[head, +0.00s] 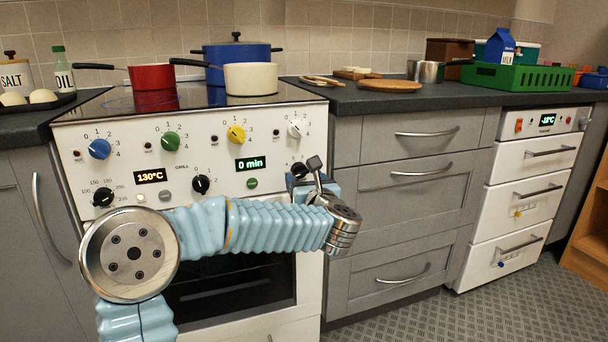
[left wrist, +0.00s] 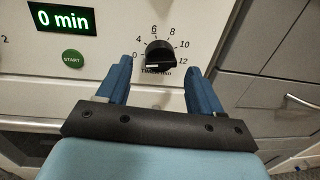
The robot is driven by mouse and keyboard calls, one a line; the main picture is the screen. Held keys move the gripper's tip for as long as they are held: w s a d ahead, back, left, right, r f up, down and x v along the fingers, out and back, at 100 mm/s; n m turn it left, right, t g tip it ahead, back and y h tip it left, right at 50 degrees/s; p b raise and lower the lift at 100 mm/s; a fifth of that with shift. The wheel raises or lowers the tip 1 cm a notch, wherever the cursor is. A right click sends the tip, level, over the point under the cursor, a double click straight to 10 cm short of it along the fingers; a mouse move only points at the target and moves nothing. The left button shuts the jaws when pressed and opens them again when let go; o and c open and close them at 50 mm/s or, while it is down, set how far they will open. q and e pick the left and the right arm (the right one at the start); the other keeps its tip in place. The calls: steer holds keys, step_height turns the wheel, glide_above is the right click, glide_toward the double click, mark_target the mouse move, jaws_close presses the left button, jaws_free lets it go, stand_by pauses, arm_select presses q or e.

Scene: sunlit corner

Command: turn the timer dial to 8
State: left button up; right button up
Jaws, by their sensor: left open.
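The timer dial (left wrist: 160,55) is a black round knob on the white stove front, with numbers up to 12 around it; 8 is at its upper right. A pale mark shows on the knob's lower part; which number it points to I cannot tell. In the head view the dial (head: 298,170) is partly covered by my left gripper (head: 304,184). In the left wrist view my left gripper (left wrist: 160,77) is open, its blue fingers on either side below the dial, apparently not gripping it. The green timer display (left wrist: 62,18) reads 0 min. My right gripper is not in view.
A green start button (left wrist: 72,59) is left of the dial. Other stove knobs, such as the yellow one (head: 236,134) and white one (head: 297,129), are close above. Drawer handles (head: 425,132) stick out at the right. Pots, including a cream one (head: 251,79), stand on the hob.

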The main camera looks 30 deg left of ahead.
mark_target(300, 171)
arm_select(q)
steer(key=shift+x, duration=1.25)
steer(key=c, duration=1)
